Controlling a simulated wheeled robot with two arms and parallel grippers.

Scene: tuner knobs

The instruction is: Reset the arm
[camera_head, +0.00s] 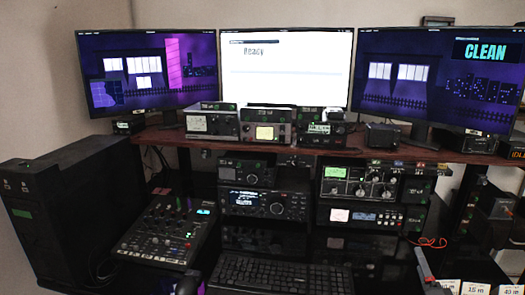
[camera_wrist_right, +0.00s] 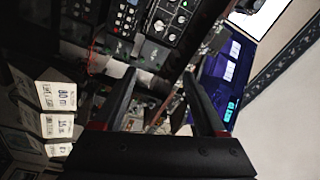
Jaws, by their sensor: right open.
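My right gripper shows in the head view (camera_head: 425,264) as a grey finger with a red part, low at the right edge of the desk. In the right wrist view its two dark fingers (camera_wrist_right: 160,76) stand wide apart with nothing between them. The radio with several round knobs (camera_head: 358,185) is beyond it on the right of the desk, and shows in the wrist view too (camera_wrist_right: 168,20). The gripper is apart from the knobs. My left gripper does not show.
A mixer (camera_head: 167,232) and a black keyboard (camera_head: 280,276) are on the desk. More radios (camera_head: 264,204) stand under the wooden shelf (camera_head: 160,134). Three monitors stand above; the middle one (camera_head: 285,70) reads "Ready". White labelled cards (camera_head: 475,288) are near the right gripper.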

